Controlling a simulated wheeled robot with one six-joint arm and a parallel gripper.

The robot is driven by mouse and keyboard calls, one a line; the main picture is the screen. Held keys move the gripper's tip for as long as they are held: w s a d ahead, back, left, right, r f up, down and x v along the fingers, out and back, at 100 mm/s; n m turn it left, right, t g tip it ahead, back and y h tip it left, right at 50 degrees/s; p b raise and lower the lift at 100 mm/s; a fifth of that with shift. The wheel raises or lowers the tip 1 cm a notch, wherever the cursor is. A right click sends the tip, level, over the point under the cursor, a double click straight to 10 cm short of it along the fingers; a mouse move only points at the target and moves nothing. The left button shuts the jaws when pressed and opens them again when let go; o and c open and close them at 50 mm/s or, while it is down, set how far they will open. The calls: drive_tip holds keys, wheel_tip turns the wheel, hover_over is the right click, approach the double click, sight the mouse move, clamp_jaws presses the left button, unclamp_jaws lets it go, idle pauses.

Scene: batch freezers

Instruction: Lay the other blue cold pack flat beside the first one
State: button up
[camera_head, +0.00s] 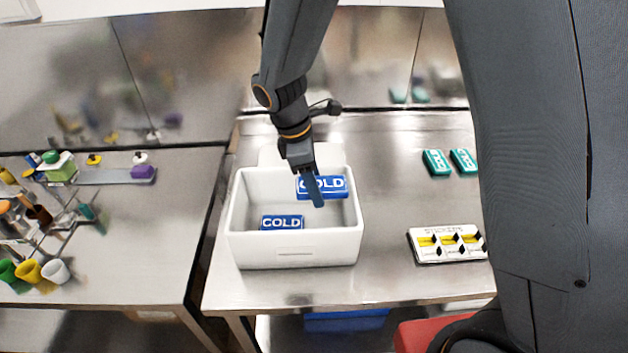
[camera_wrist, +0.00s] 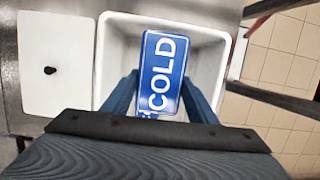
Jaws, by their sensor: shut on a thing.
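My gripper (camera_head: 312,190) is shut on a blue cold pack (camera_head: 335,186) lettered COLD. It holds the pack over the right side of the white box (camera_head: 292,252), near the height of its rim. In the wrist view the held pack (camera_wrist: 161,75) lies between my two fingers, with the box's inside (camera_wrist: 205,68) beneath it. The first blue cold pack (camera_head: 281,222) is inside the box at the left, with its lettered face up.
A white lid (camera_wrist: 52,65) lies behind the box. Two teal packs (camera_head: 437,162) lie at the right of the steel table. A white tray with yellow slots (camera_head: 447,245) is at the front right. A rack and cups crowd the left table.

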drive_tip(key=shift+a+f+b+x, duration=0.1)
drive_tip(key=shift+a+b+x, duration=0.35)
drive_tip(key=shift+b+x, duration=1.35)
drive_tip(key=shift+a+f+b+x, duration=0.15)
drive_tip(key=shift+a+b+x, duration=0.3)
drive_tip(key=shift+b+x, duration=1.35)
drive_tip(key=shift+a+f+b+x, duration=0.1)
drive_tip(key=shift+a+b+x, duration=0.4)
drive_tip(key=shift+b+x, duration=1.25)
drive_tip(key=shift+f+p, duration=0.35)
drive_tip(key=o, duration=1.9)
